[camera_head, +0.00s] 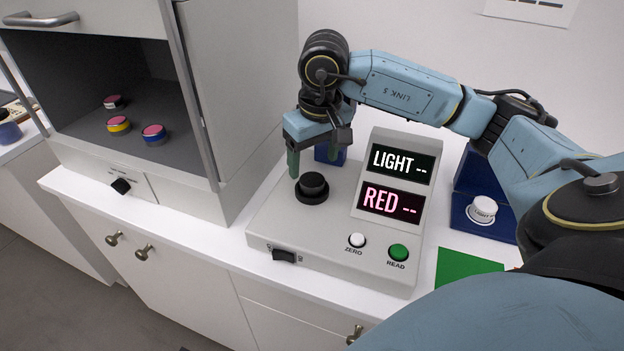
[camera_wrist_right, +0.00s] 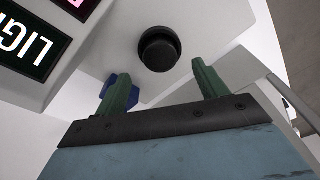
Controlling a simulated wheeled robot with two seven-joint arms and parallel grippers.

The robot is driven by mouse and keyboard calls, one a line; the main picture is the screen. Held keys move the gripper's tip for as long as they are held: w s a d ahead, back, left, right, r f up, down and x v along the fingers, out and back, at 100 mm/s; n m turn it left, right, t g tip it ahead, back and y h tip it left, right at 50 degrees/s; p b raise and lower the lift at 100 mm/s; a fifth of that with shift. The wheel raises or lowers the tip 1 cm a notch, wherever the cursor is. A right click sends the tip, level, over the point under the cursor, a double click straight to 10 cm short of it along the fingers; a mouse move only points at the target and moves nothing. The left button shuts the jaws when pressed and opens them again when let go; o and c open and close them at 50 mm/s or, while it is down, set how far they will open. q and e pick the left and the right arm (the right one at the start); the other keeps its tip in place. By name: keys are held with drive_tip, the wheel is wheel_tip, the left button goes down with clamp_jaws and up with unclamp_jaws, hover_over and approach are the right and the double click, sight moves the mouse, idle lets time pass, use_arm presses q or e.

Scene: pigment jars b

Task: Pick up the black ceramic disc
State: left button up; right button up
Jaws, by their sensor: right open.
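The black ceramic disc (camera_head: 312,184) appears as a round black piece with a raised knob, seated on a wider black ring on top of the grey measuring instrument (camera_head: 270,228). In the right wrist view the black disc (camera_wrist_right: 159,50) lies just beyond the fingertips, between their lines. My right gripper (camera_head: 313,167) is open and empty, with its green fingers pointing down above and slightly behind the disc. The right gripper (camera_wrist_right: 161,75) shows both fingers apart in the wrist view, not touching the disc. My left gripper is not in view.
The instrument's display (camera_head: 396,176) reads "LIGHT --" and "RED --". A blue block (camera_head: 330,154) stands behind the gripper. A white knobbed disc (camera_head: 482,210) sits in a blue holder (camera_head: 468,228) at right. A green card (camera_head: 466,268) lies in front. Several jars stand in the open cabinet (camera_head: 90,150).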

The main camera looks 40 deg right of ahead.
sight(312, 179)
drive_tip(key=f, duration=0.5)
drive_tip(key=shift+w, duration=0.25)
drive_tip(key=c, duration=1.1)
